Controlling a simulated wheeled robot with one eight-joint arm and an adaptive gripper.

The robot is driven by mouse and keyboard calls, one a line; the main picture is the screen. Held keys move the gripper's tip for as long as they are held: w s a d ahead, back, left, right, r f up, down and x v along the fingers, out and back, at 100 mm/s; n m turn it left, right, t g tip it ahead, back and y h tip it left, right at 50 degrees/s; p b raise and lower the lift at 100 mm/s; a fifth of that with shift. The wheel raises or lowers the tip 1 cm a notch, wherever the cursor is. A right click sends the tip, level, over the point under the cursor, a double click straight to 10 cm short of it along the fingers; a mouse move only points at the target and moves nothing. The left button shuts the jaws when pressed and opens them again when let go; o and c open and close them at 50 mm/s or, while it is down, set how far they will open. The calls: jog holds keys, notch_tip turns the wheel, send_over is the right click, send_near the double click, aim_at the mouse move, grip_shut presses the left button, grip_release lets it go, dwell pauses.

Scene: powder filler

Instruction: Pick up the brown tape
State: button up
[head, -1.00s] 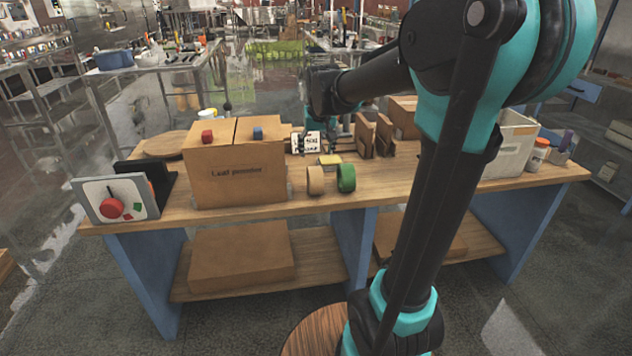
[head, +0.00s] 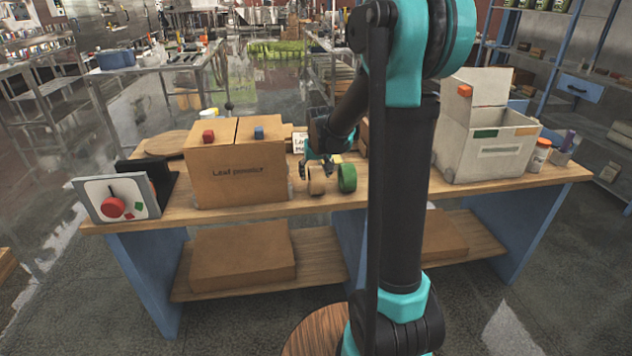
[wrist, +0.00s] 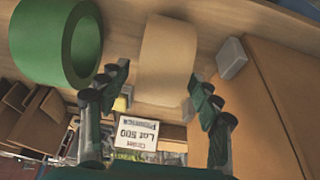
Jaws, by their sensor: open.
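The brown tape (head: 316,182) is a tan roll standing on its edge on the wooden table, just right of the large cardboard box. In the wrist view the brown tape (wrist: 168,58) lies ahead of the fingers, between their lines. My gripper (head: 316,168) is just above and behind the tape in the head view. In the wrist view my gripper (wrist: 158,88) is open and empty, a finger to each side of the tape's near end. I cannot tell whether the fingers touch it. The green tape (head: 347,178) stands right beside the brown tape; it also shows in the wrist view (wrist: 60,40).
The cardboard box (head: 237,170) stands close left of the tape. A small grey block (wrist: 231,58) lies between them. A white label card (wrist: 137,133) is near the fingers. A white bin (head: 484,150) stands on the right. The table's front edge is clear.

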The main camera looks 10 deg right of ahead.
jog(key=shift+x, duration=1.7)
jog(key=shift+w, duration=0.1)
jog(key=shift+r, duration=0.1)
jog(key=c, duration=1.4)
jog(key=shift+o, duration=0.2)
notch_tip(320, 180, up, 20)
